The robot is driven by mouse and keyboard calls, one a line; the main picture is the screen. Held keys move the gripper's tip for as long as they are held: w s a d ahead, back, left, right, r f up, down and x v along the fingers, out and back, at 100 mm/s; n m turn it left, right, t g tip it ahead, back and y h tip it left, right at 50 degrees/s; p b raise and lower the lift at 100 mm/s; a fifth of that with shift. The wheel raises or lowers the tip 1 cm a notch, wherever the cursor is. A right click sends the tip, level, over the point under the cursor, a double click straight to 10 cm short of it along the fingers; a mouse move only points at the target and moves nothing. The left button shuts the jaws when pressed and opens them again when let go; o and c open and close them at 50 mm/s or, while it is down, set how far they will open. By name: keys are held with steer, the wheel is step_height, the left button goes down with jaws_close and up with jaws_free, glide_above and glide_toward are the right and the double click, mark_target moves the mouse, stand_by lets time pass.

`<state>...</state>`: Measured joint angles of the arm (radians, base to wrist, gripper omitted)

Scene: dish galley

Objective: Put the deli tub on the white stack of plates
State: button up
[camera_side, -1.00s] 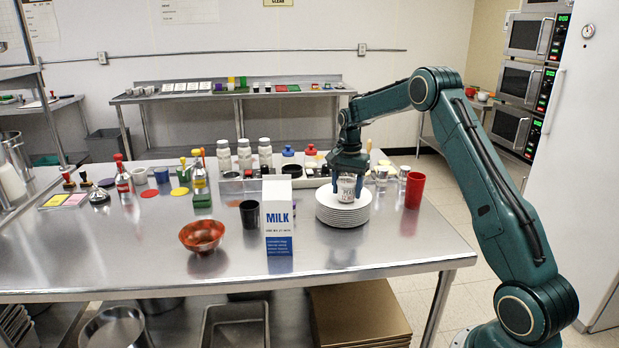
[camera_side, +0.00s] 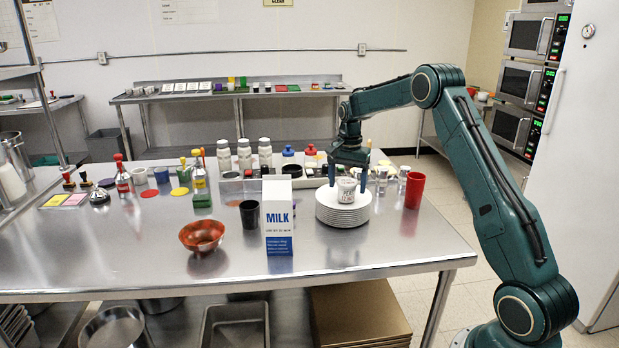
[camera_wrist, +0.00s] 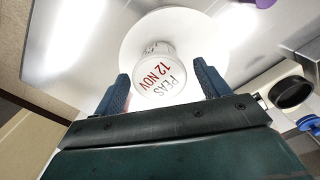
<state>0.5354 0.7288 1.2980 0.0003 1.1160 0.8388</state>
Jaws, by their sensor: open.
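The deli tub (camera_side: 345,190) is a small white tub with dark marks on its side. It stands upright on top of the white stack of plates (camera_side: 343,217). In the wrist view the tub (camera_wrist: 160,75) shows red and grey lettering, "PEAS 12 NOV", and the top plate (camera_wrist: 205,30) spreads out around it. My gripper (camera_side: 348,176) is open just above the tub. In the wrist view the fingers of my gripper (camera_wrist: 162,88) are spread, one on each side of the tub, with gaps between.
A milk carton (camera_side: 278,215) stands left of the plates, with a black cup (camera_side: 250,214) and an orange-brown bowl (camera_side: 202,235) further left. A red cup (camera_side: 415,190) stands to the right. Bottles and a condiment rail (camera_side: 230,186) line the back. The front of the table is clear.

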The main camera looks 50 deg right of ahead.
mark_target(347, 182)
step_height(347, 182, up, 10)
stand_by(0.5)
steer(key=shift+r, duration=0.1)
stand_by(0.4)
steer(key=s+a+r+n+t, duration=0.1)
steer(key=s+a+r+n, duration=0.4)
steer(key=a, duration=0.4)
steer(key=s+a+r+n+t, duration=0.1)
steer(key=s+a+r+n, duration=0.1)
steer(key=s+a+r, duration=0.55)
steer(key=s+a+f+n+t, duration=0.1)
steer(key=s+a+f+n, duration=0.3)
steer(key=s, duration=0.5)
steer(key=s+a+f+n+t, duration=0.2)
steer(key=s+a+f+n, duration=0.2)
steer(key=s+a, duration=0.4)
steer(key=shift+s+f+n+t, duration=0.25)
steer(key=shift+s+n+t, duration=0.05)
steer(key=shift+s+n, duration=0.1)
